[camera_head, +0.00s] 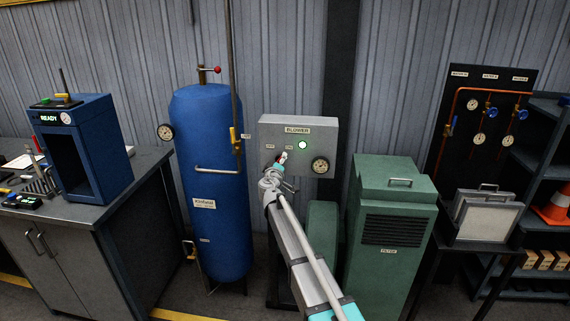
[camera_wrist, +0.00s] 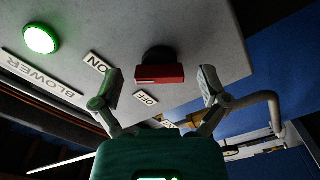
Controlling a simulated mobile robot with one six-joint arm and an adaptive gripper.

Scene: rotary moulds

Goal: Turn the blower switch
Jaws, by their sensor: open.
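The blower panel (camera_head: 327,133) is a grey box marked BLOWER, mounted between the blue tank and the green filter cabinet. In the wrist view its switch (camera_wrist: 160,74) has a red bar handle on a dark round base. The ON label (camera_wrist: 98,62) lies to its left and the OFF label (camera_wrist: 147,98) just below it. A round green lamp (camera_wrist: 41,38) is lit; it also shows in the head view (camera_head: 302,145). My gripper (camera_wrist: 160,85) is open, with one finger on each side of the red handle and visible gaps to both. In the head view my arm mostly hides the switch.
A pressure gauge (camera_head: 320,165) sits on the panel's lower right. The blue tank (camera_head: 212,150) stands close on the left, with a red-knobbed valve on top. The green filter cabinet (camera_head: 390,225) stands on the right. A vertical pipe (camera_head: 233,90) runs between tank and panel.

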